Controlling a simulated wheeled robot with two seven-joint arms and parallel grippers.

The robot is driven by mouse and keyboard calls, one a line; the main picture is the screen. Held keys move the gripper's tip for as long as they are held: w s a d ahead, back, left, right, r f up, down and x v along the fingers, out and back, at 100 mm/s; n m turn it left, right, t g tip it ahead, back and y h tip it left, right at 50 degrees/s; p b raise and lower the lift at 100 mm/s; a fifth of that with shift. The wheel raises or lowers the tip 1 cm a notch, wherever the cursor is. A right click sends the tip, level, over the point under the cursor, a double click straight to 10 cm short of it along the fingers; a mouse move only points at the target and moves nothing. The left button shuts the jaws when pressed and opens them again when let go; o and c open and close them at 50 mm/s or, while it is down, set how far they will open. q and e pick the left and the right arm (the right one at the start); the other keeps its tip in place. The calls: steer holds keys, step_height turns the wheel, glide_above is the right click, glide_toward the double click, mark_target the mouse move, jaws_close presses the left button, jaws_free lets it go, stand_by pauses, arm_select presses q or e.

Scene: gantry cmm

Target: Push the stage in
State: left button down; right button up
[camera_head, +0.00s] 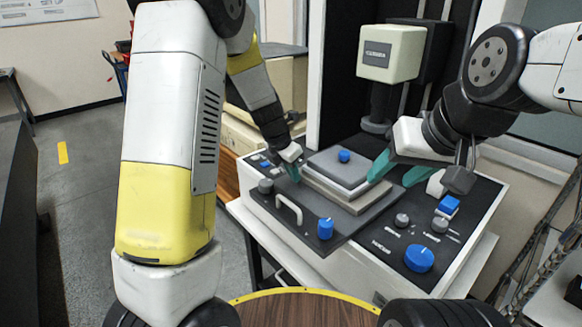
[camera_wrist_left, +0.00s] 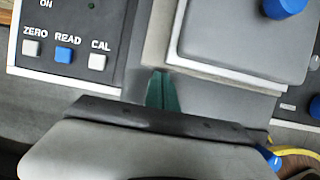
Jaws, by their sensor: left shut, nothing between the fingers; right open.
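The stage (camera_head: 350,222) is a dark grey plate on the white machine, with a pale handle (camera_head: 289,208) at its front-left edge. A stacked light-and-grey block with a blue knob (camera_head: 344,156) sits on it. The front part of the plate sticks out beyond the machine body. My left gripper (camera_head: 292,172) is shut and empty at the left side of the stacked block. In the left wrist view its teal fingertips (camera_wrist_left: 162,91) lie close to the pale layer's edge; contact cannot be told. My right gripper (camera_head: 397,172) is open near the block's right side.
The panel right of the stage carries a large blue knob (camera_head: 419,258), a blue button (camera_head: 448,205) and grey knobs. The left wrist view shows ZERO, READ and CAL buttons (camera_wrist_left: 64,54). A pale probe head (camera_head: 391,52) hangs above. A round wooden top (camera_head: 300,308) is in front.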

arm_select(q)
steer(key=shift+w+d, duration=0.1)
stand_by(0.3)
steer(key=w+d, duration=1)
steer(key=shift+w+d, duration=0.35)
